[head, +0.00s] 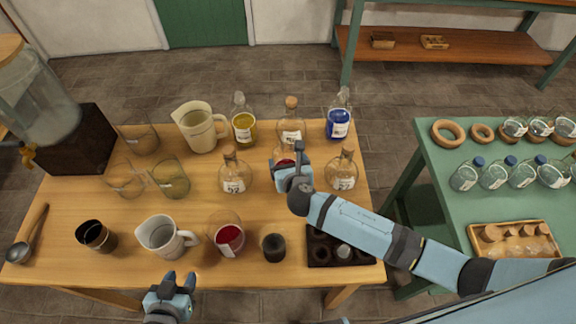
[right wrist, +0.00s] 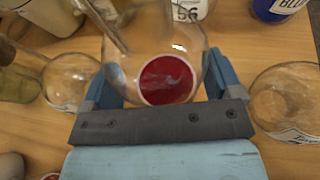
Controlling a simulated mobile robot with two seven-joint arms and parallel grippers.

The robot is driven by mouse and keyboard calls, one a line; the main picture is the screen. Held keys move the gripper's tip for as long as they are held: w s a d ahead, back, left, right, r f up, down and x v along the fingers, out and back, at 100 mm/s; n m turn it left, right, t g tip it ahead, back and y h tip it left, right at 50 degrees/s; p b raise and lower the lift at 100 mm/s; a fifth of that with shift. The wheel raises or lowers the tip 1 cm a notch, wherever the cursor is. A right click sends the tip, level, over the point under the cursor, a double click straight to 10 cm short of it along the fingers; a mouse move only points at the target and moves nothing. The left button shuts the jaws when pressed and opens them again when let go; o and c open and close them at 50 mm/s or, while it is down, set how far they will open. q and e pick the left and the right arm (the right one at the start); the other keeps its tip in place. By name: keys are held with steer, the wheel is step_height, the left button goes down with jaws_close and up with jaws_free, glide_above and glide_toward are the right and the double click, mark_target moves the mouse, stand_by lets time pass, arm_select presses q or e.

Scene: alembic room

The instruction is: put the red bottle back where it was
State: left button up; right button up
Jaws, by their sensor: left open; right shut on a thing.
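The red bottle is a round clear flask holding red liquid. In the right wrist view the red bottle (right wrist: 168,80) sits between both fingers of my right gripper (right wrist: 165,78). In the head view my right gripper (head: 291,160) mostly covers it; a little red (head: 285,162) shows, between two clear stoppered flasks, one on the left (head: 235,177) and one on the right (head: 342,175). I cannot tell whether its base touches the table. My left gripper (head: 178,284) is open and empty at the table's front edge.
Behind stand a yellow bottle (head: 244,128), a clear corked bottle (head: 291,128) and a blue bottle (head: 338,122). In front are a glass of red liquid (head: 229,238), a dark cup (head: 274,248) and a dark holed rack (head: 322,250). A white jug (head: 163,238) stands front left.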

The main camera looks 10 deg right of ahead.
steer(key=shift+f, duration=0.7)
steer(key=o, duration=1.2)
steer(key=shift+f, duration=0.15)
steer(key=shift+r, duration=0.2)
steer(key=v, duration=1.2)
